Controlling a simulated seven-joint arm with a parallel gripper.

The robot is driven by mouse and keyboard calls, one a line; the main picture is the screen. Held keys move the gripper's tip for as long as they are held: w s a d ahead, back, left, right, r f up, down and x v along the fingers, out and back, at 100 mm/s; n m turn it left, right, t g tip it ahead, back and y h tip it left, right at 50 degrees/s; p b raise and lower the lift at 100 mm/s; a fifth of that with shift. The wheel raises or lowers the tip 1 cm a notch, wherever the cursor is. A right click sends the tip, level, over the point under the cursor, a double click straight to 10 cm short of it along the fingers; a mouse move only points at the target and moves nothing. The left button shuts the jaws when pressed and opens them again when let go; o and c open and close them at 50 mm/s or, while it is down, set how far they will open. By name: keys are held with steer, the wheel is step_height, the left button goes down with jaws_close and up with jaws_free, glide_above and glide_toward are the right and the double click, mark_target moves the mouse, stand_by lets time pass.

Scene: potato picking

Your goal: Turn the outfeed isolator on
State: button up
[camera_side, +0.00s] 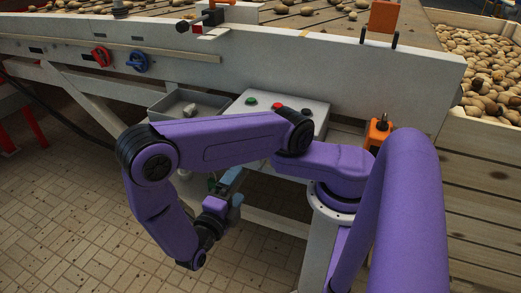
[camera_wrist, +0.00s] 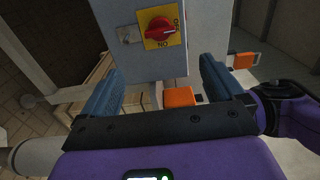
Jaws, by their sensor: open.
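A red rotary isolator switch (camera_wrist: 160,29) sits on a yellow plate on the face of a grey-blue box (camera_wrist: 142,66) in the wrist view. The plate's lettering is inverted, with ON at the lower edge and an O at the right. The red handle appears to lie roughly across the plate, toward the O; its exact angle is hard to tell. My gripper (camera_wrist: 160,72) is open and empty, its blue fingers either side of the lower box, apart from the switch. In the side view my gripper (camera_side: 229,184) hangs low under the conveyor frame; the switch cannot be made out there.
A red knob (camera_side: 101,56) and a blue knob (camera_side: 138,61) are on the conveyor side. A control box (camera_side: 294,104) with buttons and a grey tray (camera_side: 188,103) stand above my forearm. Orange parts (camera_wrist: 181,97) show below the box. Frame legs surround the tiled floor.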

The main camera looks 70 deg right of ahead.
steer(key=d, duration=1.6)
steer(key=shift+d, duration=0.25)
steer(key=c, duration=1)
